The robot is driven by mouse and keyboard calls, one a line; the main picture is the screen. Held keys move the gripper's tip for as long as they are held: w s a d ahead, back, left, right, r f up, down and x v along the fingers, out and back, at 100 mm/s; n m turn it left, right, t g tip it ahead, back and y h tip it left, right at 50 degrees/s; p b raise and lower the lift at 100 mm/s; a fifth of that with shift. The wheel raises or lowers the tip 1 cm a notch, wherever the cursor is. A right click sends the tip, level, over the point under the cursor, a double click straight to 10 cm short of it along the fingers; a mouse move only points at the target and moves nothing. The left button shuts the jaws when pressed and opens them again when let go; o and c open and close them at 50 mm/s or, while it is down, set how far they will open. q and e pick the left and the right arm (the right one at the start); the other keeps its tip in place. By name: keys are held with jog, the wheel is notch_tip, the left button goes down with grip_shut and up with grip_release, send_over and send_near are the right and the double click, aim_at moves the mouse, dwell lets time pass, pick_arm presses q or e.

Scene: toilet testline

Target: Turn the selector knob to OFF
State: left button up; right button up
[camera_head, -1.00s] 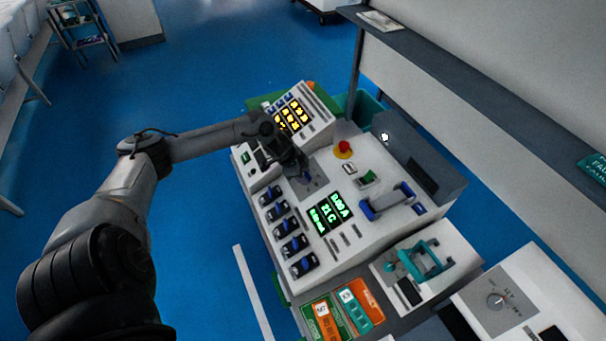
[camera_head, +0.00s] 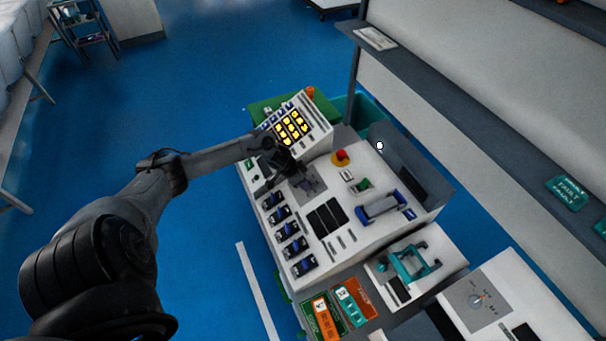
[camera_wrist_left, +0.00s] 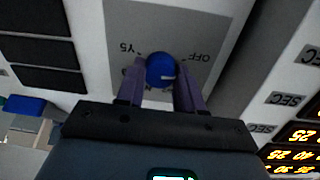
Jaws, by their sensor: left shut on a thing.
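The selector knob (camera_wrist_left: 160,67) is a round blue knob on a grey plate (camera_wrist_left: 205,20) in the left wrist view. A short white mark shows on its right side. The label OFF (camera_wrist_left: 198,57) stands to its right and Y5 (camera_wrist_left: 131,47) to its left; another label at lower left is partly hidden by a finger. My left gripper (camera_wrist_left: 158,82) is shut on the knob, one purple finger on each side. In the head view my left gripper (camera_head: 304,183) is over the grey plate on the console (camera_head: 345,243) and hides the knob. My right gripper is not in view.
A red emergency button (camera_head: 341,155), a blue-ended handle (camera_head: 380,207) and dark display windows (camera_head: 327,217) sit near the gripper. Lit yellow displays (camera_head: 291,128) stand behind it. Blue switches (camera_head: 290,229) line the front edge. A separate dial (camera_head: 476,301) is at lower right.

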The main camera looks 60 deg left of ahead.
pick_arm(q)
jog(key=n+p, duration=0.2)
jog(key=p, duration=0.1)
jog(key=shift+r+n, duration=0.2)
jog(key=shift+n, duration=0.1)
jog(key=shift+f+n+p, duration=0.15)
jog(key=shift+n+p, duration=0.35)
jog(key=o, duration=1)
jog(key=shift+o, duration=0.2)
jog(key=shift+s+r, duration=0.1)
jog(key=shift+r, duration=0.1)
jog(key=d+p+v, duration=0.1)
jog(key=v, duration=0.9)
jog(key=shift+a+p, duration=0.3)
jog(key=shift+a, duration=0.2)
